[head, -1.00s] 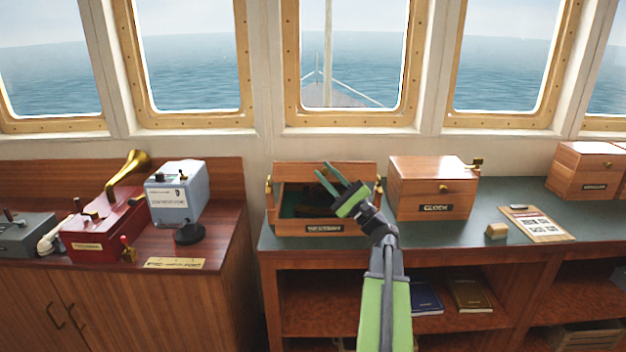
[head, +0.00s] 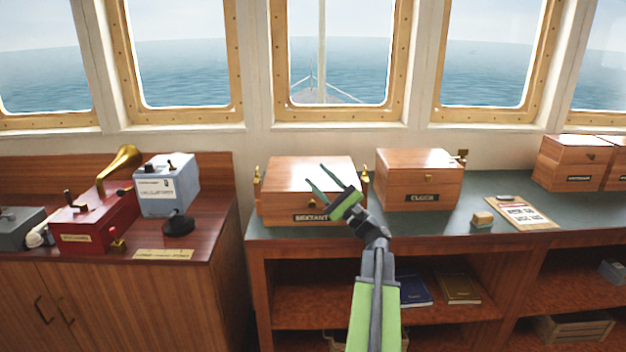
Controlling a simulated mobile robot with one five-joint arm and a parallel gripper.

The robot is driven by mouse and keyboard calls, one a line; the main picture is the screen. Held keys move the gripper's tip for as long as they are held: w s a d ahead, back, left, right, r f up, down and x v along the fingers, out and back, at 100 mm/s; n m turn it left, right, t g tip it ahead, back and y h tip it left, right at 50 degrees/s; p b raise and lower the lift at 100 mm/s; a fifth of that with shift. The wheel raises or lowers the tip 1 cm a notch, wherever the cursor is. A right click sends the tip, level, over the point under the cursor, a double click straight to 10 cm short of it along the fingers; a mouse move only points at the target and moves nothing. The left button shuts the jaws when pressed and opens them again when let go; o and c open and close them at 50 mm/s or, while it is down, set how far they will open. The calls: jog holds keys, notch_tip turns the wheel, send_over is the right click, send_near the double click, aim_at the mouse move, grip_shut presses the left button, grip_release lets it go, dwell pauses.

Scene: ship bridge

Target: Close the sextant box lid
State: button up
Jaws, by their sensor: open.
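The sextant box (head: 285,216) is a wooden box with a dark name plate, standing on the green counter left of the clock box. Its lid (head: 300,173) is down and covers the box, so the inside is hidden. A small brass knob shows on the lid's front, and brass fittings stand at both sides. My gripper (head: 325,179) is open and empty, with its two green fingers spread in front of or above the lid's right half. I cannot tell whether a finger touches the lid.
The clock box (head: 418,178) stands close on the right with a brass fitting at its right end. A small wooden block (head: 482,220) and a clipboard (head: 524,212) lie farther right. A red device with a brass horn (head: 95,222) and a blue-grey box (head: 166,186) are on the left cabinet.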

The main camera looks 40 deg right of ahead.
jog(key=b+v, duration=0.7)
jog(key=v, duration=0.9)
jog(key=shift+b, duration=0.4)
jog(key=shift+a, duration=0.1)
